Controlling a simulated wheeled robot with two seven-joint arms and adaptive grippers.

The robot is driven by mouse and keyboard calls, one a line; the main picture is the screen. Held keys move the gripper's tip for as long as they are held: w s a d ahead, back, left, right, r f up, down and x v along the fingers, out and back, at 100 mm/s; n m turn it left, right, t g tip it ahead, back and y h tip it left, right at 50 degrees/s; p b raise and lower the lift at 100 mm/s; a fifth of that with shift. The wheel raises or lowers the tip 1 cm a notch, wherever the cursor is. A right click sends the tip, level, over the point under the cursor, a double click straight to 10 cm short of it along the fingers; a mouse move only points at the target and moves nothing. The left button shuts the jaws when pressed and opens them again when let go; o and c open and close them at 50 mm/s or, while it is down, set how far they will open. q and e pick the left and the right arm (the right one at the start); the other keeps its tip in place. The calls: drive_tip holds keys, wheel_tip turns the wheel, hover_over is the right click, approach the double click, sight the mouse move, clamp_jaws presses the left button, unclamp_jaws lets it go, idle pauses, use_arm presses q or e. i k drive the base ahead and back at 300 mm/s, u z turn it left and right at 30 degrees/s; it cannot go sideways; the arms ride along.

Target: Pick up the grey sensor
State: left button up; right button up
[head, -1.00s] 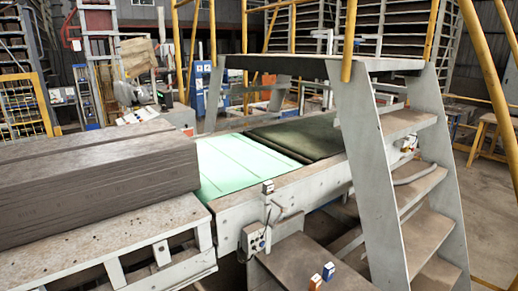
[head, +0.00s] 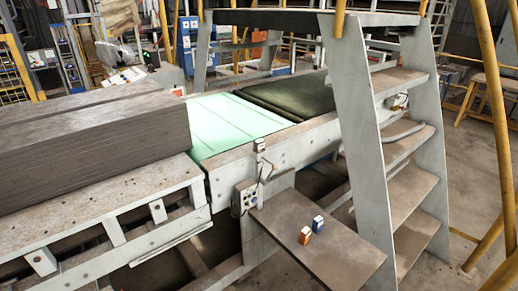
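A small grey box-shaped item (head: 259,145), which looks like the grey sensor, sits at the near edge of the conveyor frame (head: 222,172). It is too small to see in detail. Two other small items stand close together on a brown board (head: 345,245) in front of the conveyor. One is orange and white (head: 305,235), the other blue and white (head: 318,223). Neither of my grippers shows in the head view.
A grey control box with knobs (head: 245,197) hangs on the conveyor's side, left of the board. Metal stairs (head: 405,150) with yellow rails stand close on the right. A stack of long grey slabs (head: 90,135) lies at left. Most of the board is bare.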

sight(259, 144)
drive_tip(key=z, duration=0.55)
drive_tip(key=i, duration=0.95)
drive_tip(key=z, duration=0.35)
